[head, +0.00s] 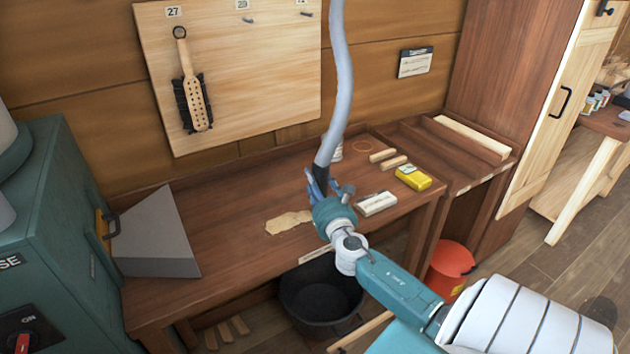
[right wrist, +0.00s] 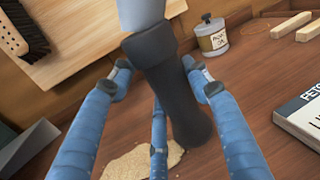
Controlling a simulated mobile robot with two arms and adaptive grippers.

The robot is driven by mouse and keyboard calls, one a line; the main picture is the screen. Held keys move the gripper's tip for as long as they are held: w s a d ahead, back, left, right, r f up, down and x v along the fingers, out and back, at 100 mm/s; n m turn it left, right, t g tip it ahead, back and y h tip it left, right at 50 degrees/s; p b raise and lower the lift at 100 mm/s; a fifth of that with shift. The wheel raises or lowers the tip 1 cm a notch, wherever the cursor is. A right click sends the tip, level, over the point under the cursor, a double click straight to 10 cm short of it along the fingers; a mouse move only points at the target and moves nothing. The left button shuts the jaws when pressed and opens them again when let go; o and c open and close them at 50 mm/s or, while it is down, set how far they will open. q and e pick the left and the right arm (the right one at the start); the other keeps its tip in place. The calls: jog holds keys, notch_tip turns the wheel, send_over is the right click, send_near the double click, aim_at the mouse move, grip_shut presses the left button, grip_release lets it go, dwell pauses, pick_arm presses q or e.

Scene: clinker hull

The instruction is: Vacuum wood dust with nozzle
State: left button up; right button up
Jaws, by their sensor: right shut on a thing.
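My right gripper (head: 318,185) is shut on the black vacuum nozzle (right wrist: 172,90) at the end of a grey hose (head: 342,80) that runs up out of the head view. In the right wrist view, blue fingers (right wrist: 158,130) are around the nozzle, which tilts with its lower end over the bench. A flat patch of pale wood dust (head: 289,222) lies on the brown workbench (head: 235,245), left of the gripper. It also shows in the right wrist view (right wrist: 140,162), behind and below the nozzle. I cannot tell whether the nozzle touches the bench. My left gripper is not in view.
A grey metal hood (head: 155,240) stands at the bench's left end beside a green machine (head: 65,230). A white box (head: 377,203), a yellow box (head: 413,178), wood blocks (head: 393,162) and a small tin (right wrist: 212,36) are to the right. A black tub (head: 320,295) sits below.

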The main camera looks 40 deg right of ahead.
dwell(0.3)
jog(key=w+a+p, duration=0.2)
jog(key=w+a, duration=0.1)
jog(key=a, duration=1.2)
jog(key=shift+w, duration=0.35)
dwell(1.4)
jog(key=shift+r, duration=0.1)
dwell(0.4)
notch_tip(320, 180, up, 8)
jog(key=p, duration=0.8)
jog(key=shift+p, duration=0.3)
